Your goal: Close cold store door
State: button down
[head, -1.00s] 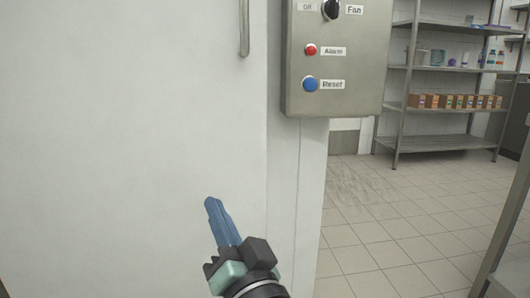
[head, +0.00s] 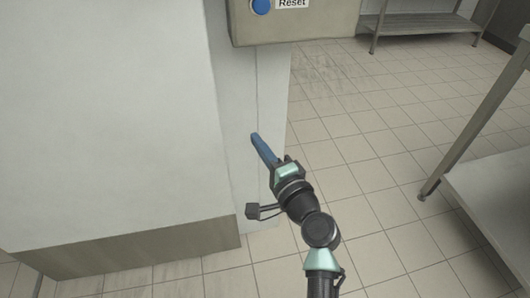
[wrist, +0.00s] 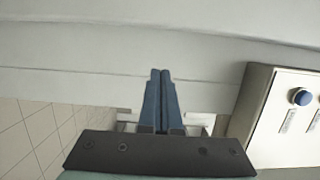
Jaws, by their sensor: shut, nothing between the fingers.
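The cold store door (head: 110,110) is the large white panel filling the left of the head view, with a grey-brown kick plate along its bottom. Its right edge stands beside a pale wall strip (head: 236,90); I cannot tell whether a gap is left there. The handle is out of view. My gripper (head: 256,138) has its blue fingers together and empty, in front of the wall strip, right of the door's edge. In the wrist view the shut fingers (wrist: 160,72) point at white surfaces; contact cannot be told.
A metal control box (head: 300,22) with a blue Reset button (head: 262,5) hangs above my gripper; it also shows at right in the wrist view (wrist: 275,115). A steel table (head: 490,190) stands at right. A shelf rack (head: 425,25) is at the back. Tiled floor between is clear.

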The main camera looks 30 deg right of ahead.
jog(key=w+a, duration=0.3)
jog(key=w, duration=0.2)
jog(key=shift+w+a, duration=0.3)
jog(key=shift+a, duration=0.05)
jog(key=shift+a, duration=0.1)
